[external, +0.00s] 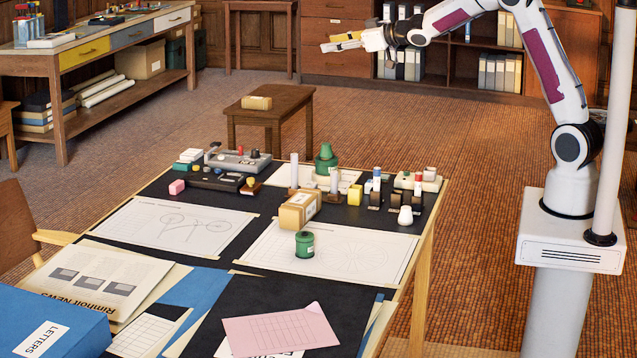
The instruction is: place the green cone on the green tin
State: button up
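A small green tin (304,245) with a darker top stands upright on the white drawing sheet at the front right of the table. A green cone-shaped piece (326,157), narrow at the top and wide at the bottom, stands upright farther back on a smaller white sheet. The two are well apart. My gripper (328,43) is high beyond the table, pointing left, far from both. Its two yellowish fingers look spread, with nothing seen between them.
A tan box (300,210) stands between the tin and the cone. White cylinders (294,171), a yellow block (355,192) and a white bulb-shaped piece (405,215) stand nearby. A grey device (239,160) is at the back left. The sheet around the tin is mostly clear.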

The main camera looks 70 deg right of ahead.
jog(key=s+a+r+m+g+h, duration=0.1)
jog(key=s+a+r+g, duration=0.1)
jog(key=s+a, duration=0.6)
jog(key=s+a+r+m+g, duration=0.15)
jog(key=s+a, duration=0.25)
jog(key=s, duration=0.8)
jog(key=s+a+f+g+y, duration=0.1)
jog(key=s+a+f+g, duration=0.1)
jog(key=s, duration=0.7)
jog(key=s+a+f+n+g+y, duration=0.1)
jog(key=s+a+f+g, duration=0.1)
jog(key=s+a+f, duration=0.3)
jog(key=s+a+f+n+g+y, duration=0.1)
jog(key=s+a+f, duration=0.3)
jog(key=s, duration=1)
jog(key=a+g, duration=0.1)
jog(key=a, duration=0.2)
jog(key=shift+a+y, duration=0.15)
jog(key=shift+y, duration=0.15)
